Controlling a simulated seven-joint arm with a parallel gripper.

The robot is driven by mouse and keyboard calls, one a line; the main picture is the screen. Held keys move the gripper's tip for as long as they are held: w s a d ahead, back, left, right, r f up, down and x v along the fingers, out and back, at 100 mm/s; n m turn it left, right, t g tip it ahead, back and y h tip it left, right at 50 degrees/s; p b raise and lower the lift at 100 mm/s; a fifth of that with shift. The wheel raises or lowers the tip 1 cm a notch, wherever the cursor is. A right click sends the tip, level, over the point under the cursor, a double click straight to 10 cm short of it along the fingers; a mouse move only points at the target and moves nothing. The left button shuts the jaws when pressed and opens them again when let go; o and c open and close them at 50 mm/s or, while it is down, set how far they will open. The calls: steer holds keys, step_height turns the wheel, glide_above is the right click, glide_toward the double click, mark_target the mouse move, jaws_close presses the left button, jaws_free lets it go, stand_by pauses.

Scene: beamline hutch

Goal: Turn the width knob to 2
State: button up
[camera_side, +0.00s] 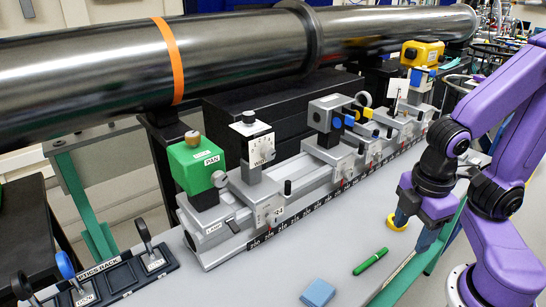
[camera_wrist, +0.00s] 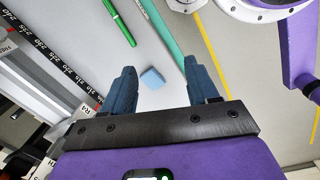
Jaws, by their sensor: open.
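The slit unit with the width scale (camera_side: 258,150) stands on the rail in the side view, just right of the green lamp box. It has a white marked plate and a small round knob (camera_side: 270,154) at its right side. The markings are too small to read the setting. My gripper (camera_wrist: 160,66) is open and empty in the wrist view, its two blue fingers apart above the bench. In the side view it hangs at the right, well away from the slit unit and partly hidden by my arm. The wrist view does not show the knob.
The green lamp box (camera_side: 195,163) and other mounts line the rail (camera_side: 290,215). A blue block (camera_side: 318,292), a green pen (camera_side: 371,261) and a yellow ring (camera_side: 398,221) are on the bench. A large steel pipe (camera_side: 230,55) runs behind. An optics rack (camera_side: 110,275) stands front left.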

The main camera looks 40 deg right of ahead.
steer(key=w+d+f+n+t+h, duration=0.1)
steer(key=w+d+n+t+h, duration=0.2)
steer(key=w+d+n+h, duration=0.2)
steer(key=n+t+y, duration=0.6)
steer(key=n+t, duration=0.9)
steer(key=n, duration=0.5)
glide_toward(271, 156)
steer(key=w, duration=0.9)
steer(key=shift+r, duration=0.15)
steer(key=c, duration=1)
steer(key=shift+c, duration=0.2)
